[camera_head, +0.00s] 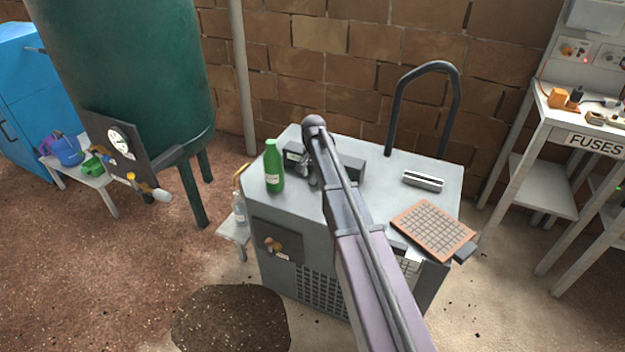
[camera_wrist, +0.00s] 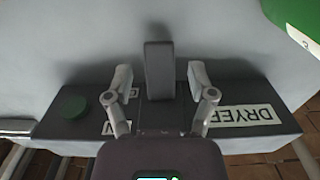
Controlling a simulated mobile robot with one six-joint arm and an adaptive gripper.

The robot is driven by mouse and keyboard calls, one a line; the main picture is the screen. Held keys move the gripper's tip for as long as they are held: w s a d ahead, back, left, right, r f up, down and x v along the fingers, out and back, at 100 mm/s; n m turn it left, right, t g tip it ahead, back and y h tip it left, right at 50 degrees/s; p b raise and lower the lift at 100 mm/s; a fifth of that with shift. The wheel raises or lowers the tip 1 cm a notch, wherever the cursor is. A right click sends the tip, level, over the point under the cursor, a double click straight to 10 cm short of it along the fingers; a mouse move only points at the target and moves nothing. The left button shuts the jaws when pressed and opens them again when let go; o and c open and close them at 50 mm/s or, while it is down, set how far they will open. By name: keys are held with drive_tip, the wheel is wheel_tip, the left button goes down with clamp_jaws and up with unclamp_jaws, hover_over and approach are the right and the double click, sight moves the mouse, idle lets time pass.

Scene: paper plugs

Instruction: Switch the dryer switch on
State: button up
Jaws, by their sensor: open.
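The dryer switch box (camera_wrist: 265,135) is a dark grey box with a white DRYER label (camera_wrist: 243,116), upside down in the wrist view. A dark upright lever (camera_wrist: 159,70) stands at its middle, and a round green button or lamp (camera_wrist: 69,106) sits at its left.
A green bottle (camera_head: 274,168) stands close left of the box on the cabinet top (camera_head: 375,200). A silver bar-shaped object (camera_head: 423,181) and an orange-framed grid panel (camera_head: 433,229) lie to the right. A dark bent pipe (camera_head: 391,115) rises behind. The FUSES table (camera_head: 560,118) is far right.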

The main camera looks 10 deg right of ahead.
drive_tip(key=shift+f+b, duration=0.9)
drive_tip(key=shift+f, duration=0.1)
drive_tip(key=shift+f, duration=0.1)
drive_tip(key=shift+s, duration=0.1)
drive_tip(key=c, duration=0.7)
